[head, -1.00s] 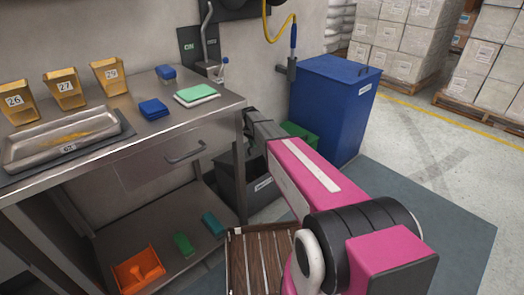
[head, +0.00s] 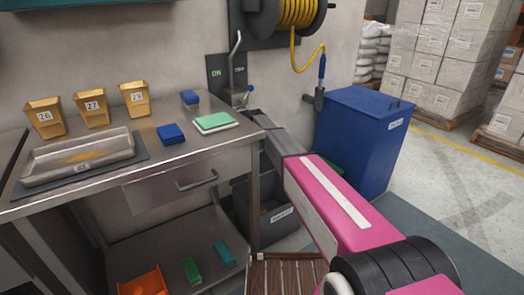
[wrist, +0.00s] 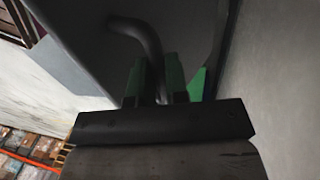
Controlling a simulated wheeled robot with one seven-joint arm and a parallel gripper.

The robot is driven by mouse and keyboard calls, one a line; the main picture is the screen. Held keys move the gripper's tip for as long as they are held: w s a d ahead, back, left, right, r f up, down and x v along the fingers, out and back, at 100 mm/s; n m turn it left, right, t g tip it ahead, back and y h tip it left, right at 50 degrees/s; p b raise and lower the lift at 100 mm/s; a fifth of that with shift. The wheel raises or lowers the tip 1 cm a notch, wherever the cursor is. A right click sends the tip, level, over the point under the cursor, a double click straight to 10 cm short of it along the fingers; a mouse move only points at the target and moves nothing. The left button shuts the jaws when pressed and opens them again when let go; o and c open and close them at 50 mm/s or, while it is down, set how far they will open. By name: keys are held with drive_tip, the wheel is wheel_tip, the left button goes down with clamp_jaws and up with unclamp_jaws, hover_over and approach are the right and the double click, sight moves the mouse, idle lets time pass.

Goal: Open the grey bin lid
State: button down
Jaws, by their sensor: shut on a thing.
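The dark grey bin (head: 270,222), with a white label, stands on the floor beyond the bench's right end. Its upper part is partly hidden by my arm, and a dark opening with something brownish inside seems to show above the label. In the wrist view a large dark grey panel, apparently the lid (wrist: 85,40), fills the upper part, with a curved dark handle (wrist: 130,28) on it. My gripper (wrist: 156,78) is shut on this handle, with one finger on each side. In the head view the lid cannot be told apart from my dark wrist.
A blue bin (head: 352,140) stands right, with a green bin (head: 330,168) partly hidden behind my arm. Wall and hose reel (head: 295,12) are behind. Floor at right is open.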

drive_tip(key=shift+w+a+f, duration=0.2)
drive_tip(key=c, duration=1.1)
unclamp_jaws()
drive_tip(key=shift+d, duration=0.1)
